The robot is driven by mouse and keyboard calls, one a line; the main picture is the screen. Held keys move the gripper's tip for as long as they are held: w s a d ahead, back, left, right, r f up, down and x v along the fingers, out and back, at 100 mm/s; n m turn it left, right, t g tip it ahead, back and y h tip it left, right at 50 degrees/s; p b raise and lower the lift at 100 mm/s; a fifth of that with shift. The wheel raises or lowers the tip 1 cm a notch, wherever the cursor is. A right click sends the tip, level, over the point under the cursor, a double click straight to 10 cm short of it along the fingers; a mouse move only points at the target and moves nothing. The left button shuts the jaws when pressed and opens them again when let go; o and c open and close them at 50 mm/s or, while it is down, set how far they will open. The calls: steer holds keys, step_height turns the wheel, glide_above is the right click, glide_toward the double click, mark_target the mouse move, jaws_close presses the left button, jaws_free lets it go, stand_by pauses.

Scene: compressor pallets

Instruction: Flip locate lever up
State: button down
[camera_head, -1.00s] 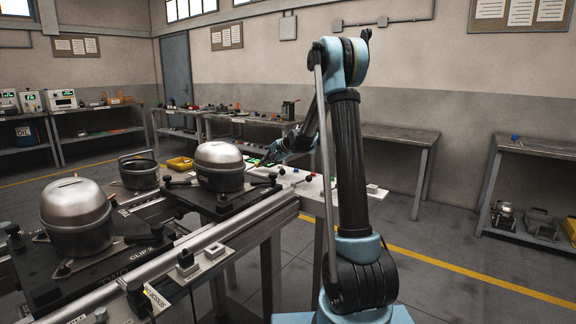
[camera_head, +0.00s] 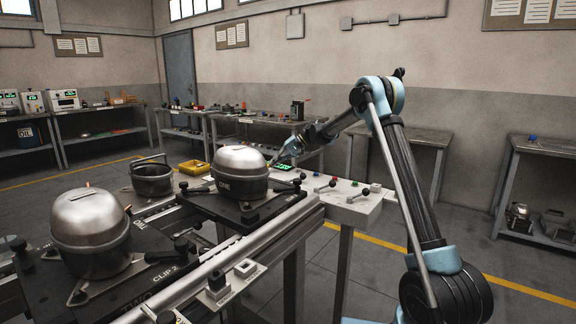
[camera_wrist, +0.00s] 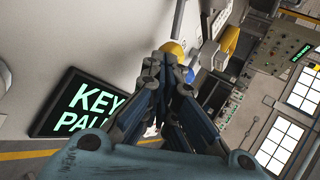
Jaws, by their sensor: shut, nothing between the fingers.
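A light control panel (camera_head: 345,208) at the end of the pallet rail carries small levers and buttons. One lever (camera_head: 325,187) and another with a dark knob (camera_head: 364,192) stand toward its right part. Their labels are unreadable, so I cannot tell which is the locate lever. My gripper (camera_head: 278,160) is over the far left end of the panel, beside a green-lit display (camera_head: 284,167), left of these levers. In the wrist view my gripper (camera_wrist: 166,72) has its fingers together and empty. The display (camera_wrist: 88,103) reads "KEY PAL…", its end hidden by my gripper.
A compressor (camera_head: 241,175) sits on a dark pallet (camera_head: 220,207) beside the panel. Another compressor (camera_head: 90,240) stands nearer on a second pallet. A dark pot (camera_head: 152,179) and a yellow tray (camera_head: 193,167) lie behind. Floor right of the panel is open.

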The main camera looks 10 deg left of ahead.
steer(key=shift+w+a+n+g, duration=0.1)
steer(key=shift+a+n+g, duration=0.2)
steer(key=shift+w+a, duration=0.15)
steer(key=shift+a, duration=0.3)
steer(key=shift+w+d+r, duration=0.1)
steer(key=shift+w+d, duration=0.1)
steer(key=shift+d, duration=0.3)
steer(key=d, duration=0.1)
steer(key=w+d, duration=0.1)
steer(key=w+d+r, duration=0.1)
steer(key=shift+d, duration=0.35)
steer(key=v, duration=0.8)
steer(key=shift+r, duration=0.4)
steer(key=shift+w, duration=0.1)
